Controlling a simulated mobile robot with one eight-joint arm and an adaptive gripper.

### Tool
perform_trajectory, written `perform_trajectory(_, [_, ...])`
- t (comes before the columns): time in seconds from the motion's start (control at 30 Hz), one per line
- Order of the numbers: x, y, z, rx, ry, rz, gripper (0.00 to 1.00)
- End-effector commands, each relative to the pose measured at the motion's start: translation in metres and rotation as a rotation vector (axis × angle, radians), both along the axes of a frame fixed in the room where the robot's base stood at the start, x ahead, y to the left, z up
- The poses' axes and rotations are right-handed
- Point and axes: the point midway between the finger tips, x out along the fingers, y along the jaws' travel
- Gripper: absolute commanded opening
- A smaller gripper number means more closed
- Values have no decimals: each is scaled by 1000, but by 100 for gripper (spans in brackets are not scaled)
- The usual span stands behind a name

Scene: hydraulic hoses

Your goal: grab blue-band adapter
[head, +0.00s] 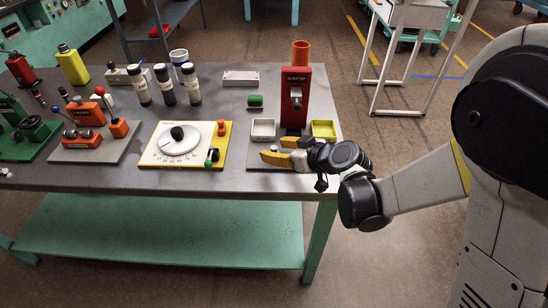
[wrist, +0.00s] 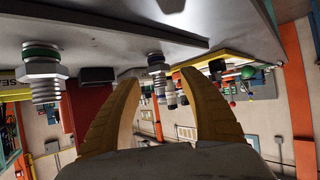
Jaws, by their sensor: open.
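My gripper (head: 278,150) has yellow fingers and is low over the front right of the table in the head view. In the wrist view, which is upside down, its fingers (wrist: 158,77) are spread apart. A metal threaded adapter (wrist: 156,55) shows in the gap between the fingertips, with no clear contact; its band colour is hard to tell. A larger metal adapter with a green band (wrist: 42,54) stands outside the left finger. In the head view, a small metal piece (head: 274,148) shows by the fingertips.
A red stand (head: 296,95) is behind my gripper, between a white tray (head: 263,129) and a yellow-green tray (head: 323,129). A yellow-edged dial board (head: 185,144) lies to the left. The table's right edge is close.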

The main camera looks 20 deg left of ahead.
Motion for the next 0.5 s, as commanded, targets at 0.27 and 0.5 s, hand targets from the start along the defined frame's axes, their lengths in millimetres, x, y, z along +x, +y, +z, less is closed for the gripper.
perform_trajectory(0.27, [5,9,-5,0,-1,0,50])
perform_trajectory(0.5, [5,9,-5,0,0,0,0])
